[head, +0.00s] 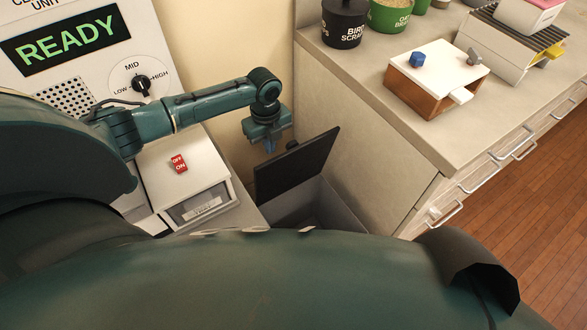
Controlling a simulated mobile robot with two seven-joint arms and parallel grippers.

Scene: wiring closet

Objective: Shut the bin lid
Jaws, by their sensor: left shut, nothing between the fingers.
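The bin (338,211) is a grey open box on the floor, between the white unit and the counter. Its dark lid (295,168) stands raised, tilted up on the bin's far left side. My left gripper (270,147) points down just behind the lid's upper edge, close to it. It is shut and holds nothing. I cannot tell whether it touches the lid. The bin's near part is hidden by my own body. My right gripper is not in view.
A white box with a red OFF/ON switch (178,164) stands left of the bin. A control unit with a READY display (62,45) and a dial (141,84) is behind it. The counter (370,75) at right holds pots and a white-topped wooden box (438,73).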

